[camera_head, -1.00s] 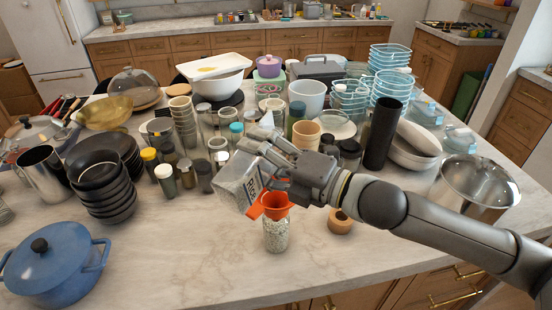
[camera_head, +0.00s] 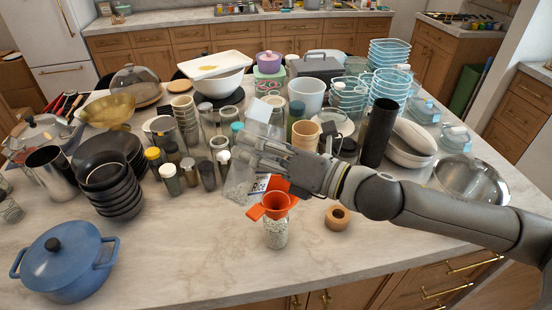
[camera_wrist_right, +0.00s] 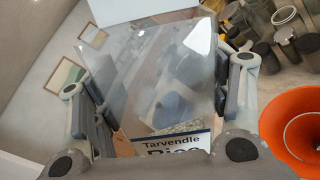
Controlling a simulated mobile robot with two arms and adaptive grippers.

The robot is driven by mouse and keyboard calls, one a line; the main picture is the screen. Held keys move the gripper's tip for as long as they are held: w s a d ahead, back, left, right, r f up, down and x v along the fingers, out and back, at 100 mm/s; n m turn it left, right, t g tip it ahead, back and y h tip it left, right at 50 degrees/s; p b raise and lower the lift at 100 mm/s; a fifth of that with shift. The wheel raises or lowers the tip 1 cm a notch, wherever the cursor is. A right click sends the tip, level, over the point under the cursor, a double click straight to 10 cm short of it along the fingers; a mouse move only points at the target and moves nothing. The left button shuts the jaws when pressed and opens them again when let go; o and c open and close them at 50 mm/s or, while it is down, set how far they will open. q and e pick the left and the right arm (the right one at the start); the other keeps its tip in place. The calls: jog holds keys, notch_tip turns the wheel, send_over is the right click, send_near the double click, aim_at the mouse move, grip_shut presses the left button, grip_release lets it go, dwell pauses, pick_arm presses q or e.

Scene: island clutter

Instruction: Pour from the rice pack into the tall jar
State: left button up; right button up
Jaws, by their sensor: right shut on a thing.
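The rice pack (camera_head: 240,187) is a clear bag with rice low in it and a white label. My right gripper (camera_head: 255,152) is shut on it, holding it above the counter, just left of and behind the funnel. In the right wrist view the clear pack (camera_wrist_right: 160,75) lies between the fingers of my right gripper (camera_wrist_right: 155,100), with "Tarvendle Rice" at the bottom. The tall jar (camera_head: 275,236) stands upright, holding pale rice, with an orange funnel (camera_head: 275,204) in its mouth. The funnel also shows in the wrist view (camera_wrist_right: 296,125). My left gripper is not in view.
A blue pot (camera_head: 65,262) stands at the front left. Black bowls (camera_head: 110,190) and several small jars (camera_head: 190,172) crowd behind and left. The counter (camera_head: 180,265) in front is bare.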

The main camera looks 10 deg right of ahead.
jog(key=shift+s+r+n, duration=0.1)
jog(key=shift+n, duration=0.2)
jog(key=shift+w+d+r+n+p, duration=0.1)
jog(key=shift+w+r+n+p, duration=0.15)
jog(key=shift+n+p, duration=0.4)
jog(key=shift+w+d+n, duration=0.15)
jog(key=shift+d+n, duration=0.05)
jog(key=shift+n, duration=0.95)
jog(key=shift+w+d+f+n, duration=0.2)
jog(key=shift+w+n, duration=0.05)
jog(key=shift+n, duration=0.75)
jog(key=shift+w+d+f+n+p, duration=0.2)
jog(key=shift+d+n+p, duration=0.1)
jog(key=shift+n, duration=0.6)
jog(key=shift+a, duration=0.1)
